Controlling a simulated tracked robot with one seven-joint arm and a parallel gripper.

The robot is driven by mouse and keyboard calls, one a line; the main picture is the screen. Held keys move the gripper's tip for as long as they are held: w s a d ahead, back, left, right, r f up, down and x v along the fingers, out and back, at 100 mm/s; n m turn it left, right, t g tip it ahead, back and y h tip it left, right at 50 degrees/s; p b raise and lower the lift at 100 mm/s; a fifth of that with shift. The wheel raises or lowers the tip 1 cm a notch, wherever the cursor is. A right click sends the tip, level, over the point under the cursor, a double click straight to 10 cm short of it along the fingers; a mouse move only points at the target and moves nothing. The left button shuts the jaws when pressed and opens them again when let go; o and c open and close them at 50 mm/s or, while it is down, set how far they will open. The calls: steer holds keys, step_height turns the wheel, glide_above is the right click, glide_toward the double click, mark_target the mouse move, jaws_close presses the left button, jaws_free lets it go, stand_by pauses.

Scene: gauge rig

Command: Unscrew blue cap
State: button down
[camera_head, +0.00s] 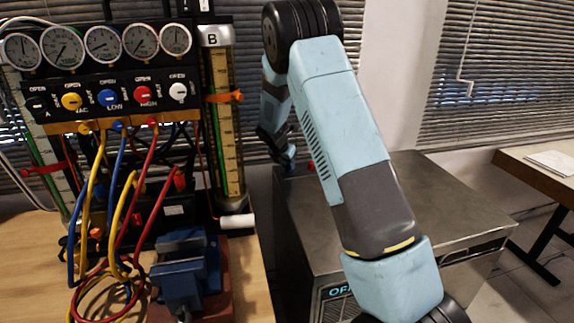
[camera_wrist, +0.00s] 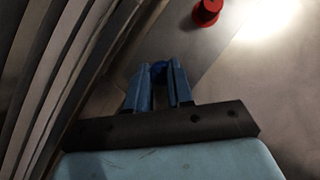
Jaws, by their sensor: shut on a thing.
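The blue cap (camera_wrist: 158,67) shows in the wrist view as a small dark blue round piece between the tips of my gripper (camera_wrist: 158,78). My two blue fingers are shut on it, and they cover most of it. In the head view my arm reaches over the grey metal cabinet (camera_head: 425,190), with the gripper low near its far left edge. The cap cannot be made out there. Whether the cap is still seated on a fitting cannot be told.
A red cap (camera_wrist: 207,12) stands on the cabinet top, close to my gripper. Window blinds (camera_wrist: 50,75) are close on the left in the wrist view. A gauge manifold (camera_head: 110,95) with hoses and a blue vise (camera_head: 185,270) stand on the wooden bench to the left.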

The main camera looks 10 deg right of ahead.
steer(key=n+t+y, duration=0.1)
steer(key=n, duration=0.2)
steer(key=shift+n+y, duration=0.3)
steer(key=shift+n, duration=0.1)
steer(key=shift+n+y, duration=0.3)
steer(key=shift+n, duration=0.3)
steer(key=shift+a+t, duration=0.15)
steer(key=shift+t, duration=0.15)
steer(key=shift+r, duration=0.1)
steer(key=shift+n, duration=0.3)
